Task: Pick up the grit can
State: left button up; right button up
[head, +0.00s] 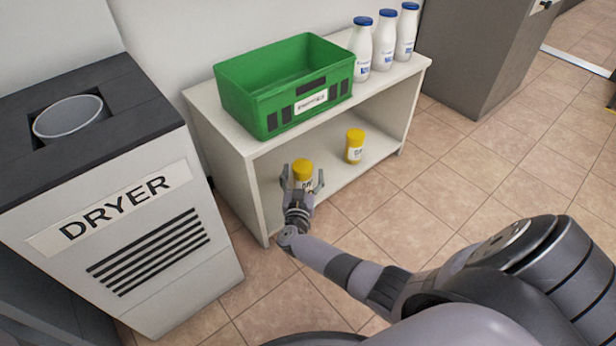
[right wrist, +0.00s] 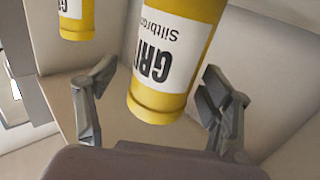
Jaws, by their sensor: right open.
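A yellow grit can (head: 303,171) with a white label stands on the lower shelf of the white shelf unit, toward its left end. In the right wrist view the can (right wrist: 175,60) shows large and upside down, with "GRIT" on its label. My right gripper (head: 301,186) is open, with its fingers on either side of this can. In the right wrist view gaps show between the fingers (right wrist: 158,95) and the can. A second yellow can (head: 354,147) stands farther right on the same shelf; it also shows in the right wrist view (right wrist: 77,18). My left gripper is not in view.
A green crate (head: 240,112) and several white bottles with blue caps (head: 383,42) stand on top of the shelf unit (head: 262,148). A dryer cabinet (head: 110,200) is at the left. A grey cabinet (head: 478,60) is at the back right. The tiled floor (head: 440,190) is clear at the right.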

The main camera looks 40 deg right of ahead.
jog(key=shift+w+d, duration=0.25)
jog(key=shift+w, duration=0.15)
jog(key=shift+r, duration=0.1)
jog(key=c, duration=1.6)
jog(key=shift+c, duration=0.4)
jog(key=shift+r, duration=0.15)
